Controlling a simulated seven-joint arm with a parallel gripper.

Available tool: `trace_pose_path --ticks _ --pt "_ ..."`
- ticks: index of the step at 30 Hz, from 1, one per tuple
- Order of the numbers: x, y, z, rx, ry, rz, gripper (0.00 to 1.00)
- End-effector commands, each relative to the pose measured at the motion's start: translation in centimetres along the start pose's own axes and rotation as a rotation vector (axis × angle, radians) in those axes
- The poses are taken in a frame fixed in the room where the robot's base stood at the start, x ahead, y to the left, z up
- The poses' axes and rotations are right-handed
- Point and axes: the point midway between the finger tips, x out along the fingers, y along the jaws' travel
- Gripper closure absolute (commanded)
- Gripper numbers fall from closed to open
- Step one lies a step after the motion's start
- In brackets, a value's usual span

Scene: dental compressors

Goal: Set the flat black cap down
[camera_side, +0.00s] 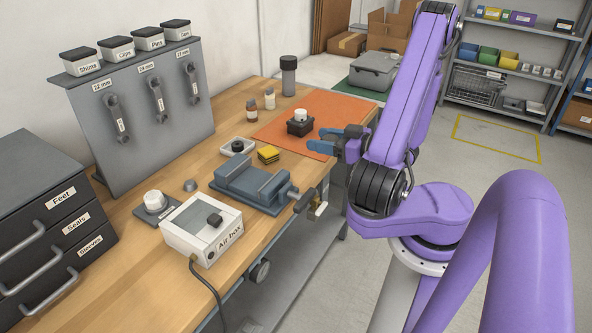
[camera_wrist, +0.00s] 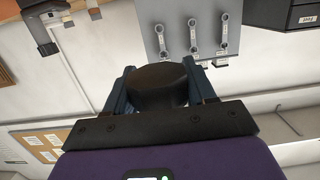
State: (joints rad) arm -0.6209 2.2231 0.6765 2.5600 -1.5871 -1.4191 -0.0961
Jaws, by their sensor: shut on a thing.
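The flat black cap (camera_wrist: 160,82) is a thick dark disc, seen in the wrist view between two blue-grey fingers. My gripper (camera_wrist: 160,88) is shut on it, one finger on each side. In the side view my gripper (camera_side: 322,142) is in the air near the right side of the orange mat (camera_side: 345,108), beyond the vice. The cap is hard to make out there against the fingers.
On the mat stands a black block with a white top (camera_side: 300,125). Nearby are a white tray with a black ring (camera_side: 237,147), a yellow stack (camera_side: 268,155), a blue-grey vice (camera_side: 252,185), bottles (camera_side: 252,110) and a dark cylinder (camera_side: 289,78). The air box (camera_side: 202,236) sits in front.

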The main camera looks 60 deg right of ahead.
Motion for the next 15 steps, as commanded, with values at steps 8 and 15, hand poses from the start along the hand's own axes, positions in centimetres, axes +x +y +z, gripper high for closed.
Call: trace_pose_path --ticks 8,15 --pt "0.3 0.0 2.0 0.002 0.0 -0.001 0.76" --pt "0.3 0.0 2.1 -0.001 0.0 -0.001 0.76"
